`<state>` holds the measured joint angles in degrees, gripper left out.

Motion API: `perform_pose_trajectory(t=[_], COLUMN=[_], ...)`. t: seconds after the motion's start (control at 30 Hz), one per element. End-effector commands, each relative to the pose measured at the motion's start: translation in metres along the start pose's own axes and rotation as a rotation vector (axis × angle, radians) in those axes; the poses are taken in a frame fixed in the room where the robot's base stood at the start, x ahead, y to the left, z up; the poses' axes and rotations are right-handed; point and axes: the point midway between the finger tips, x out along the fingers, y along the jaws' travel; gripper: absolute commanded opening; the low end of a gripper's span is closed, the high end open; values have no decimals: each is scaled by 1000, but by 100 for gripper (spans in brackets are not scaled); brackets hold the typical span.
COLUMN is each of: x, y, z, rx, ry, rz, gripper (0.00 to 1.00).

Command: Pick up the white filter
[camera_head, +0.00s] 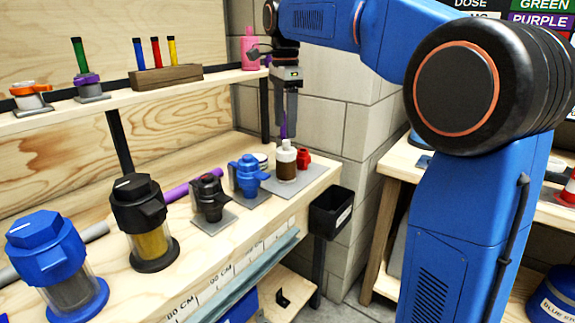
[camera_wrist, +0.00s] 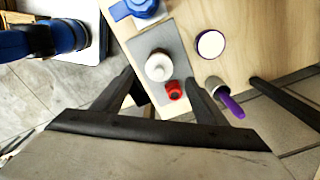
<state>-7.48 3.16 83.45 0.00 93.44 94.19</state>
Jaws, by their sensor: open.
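The white filter (camera_head: 286,162), a white-topped clear body with brown contents, stands upright on a grey plate (camera_head: 309,177) near the right end of the workbench. In the wrist view its round white top (camera_wrist: 158,66) shows between and just beyond my fingers. My gripper (camera_head: 285,116) points down, open and empty, above the filter. It also shows in the wrist view (camera_wrist: 160,84). A small red part (camera_head: 303,158) sits close beside the filter, on the same plate; it also shows in the wrist view (camera_wrist: 174,90).
A blue valve (camera_head: 248,176) stands left of the filter, with a white-lidded jar (camera_wrist: 210,44) behind. A cup with a purple handle (camera_wrist: 230,104) is close to one finger. A shelf (camera_head: 215,79) runs above; a black bin (camera_head: 331,211) hangs at the edge.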

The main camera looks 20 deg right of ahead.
Motion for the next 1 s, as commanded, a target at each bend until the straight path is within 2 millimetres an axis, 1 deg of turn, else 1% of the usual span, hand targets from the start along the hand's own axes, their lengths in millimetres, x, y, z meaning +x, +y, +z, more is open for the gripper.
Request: perform_pose_trajectory(t=[0.03,0.1,0.4,0.5,0.67,0.77,1.0], x=[10,22,72,82,90,98,130], y=[1,1,1,0,0,1,2], z=[0,0,0,0,0,0,-1], rx=[0,0,-1,-1,-1,-1,-1], ry=[0,0,0,0,0,0,0], rz=[3,2,1,0,0,1,1], gripper=[66,66,66,66,66,66,66])
